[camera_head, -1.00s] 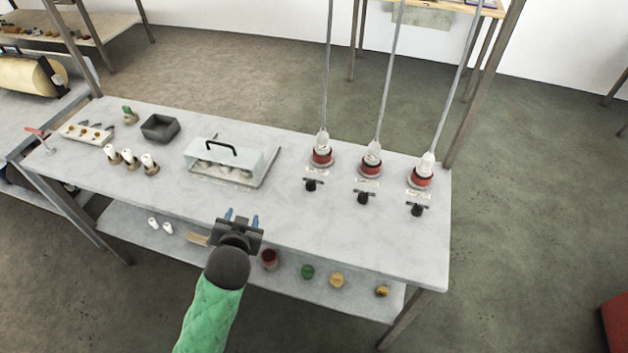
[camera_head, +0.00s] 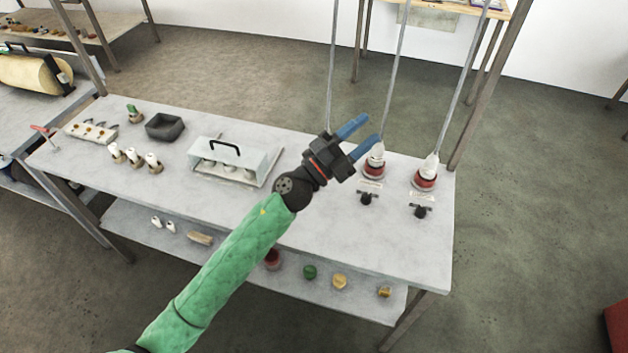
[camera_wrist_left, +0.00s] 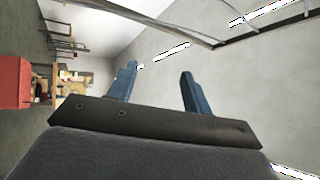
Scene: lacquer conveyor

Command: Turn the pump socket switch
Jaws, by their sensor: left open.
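My left gripper (camera_head: 362,138) is open and empty, raised over the right part of the white table (camera_head: 300,230). Two red sockets with white plugs show, a middle one (camera_head: 374,171) and a right one (camera_head: 425,181), each with a cable going up. In front of them are black switches, a middle one (camera_head: 368,198) and a right one (camera_head: 421,211). A third socket and its switch, to the left, are hidden by my gripper and arm. The labels are too small to read. My right gripper is not in view.
A clear-covered box (camera_head: 228,167) with a black handle, a dark tray (camera_head: 165,127) and several white plugs on brown bases stand further left. A lower shelf (camera_head: 240,252) holds small coloured caps. The table's front right is clear.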

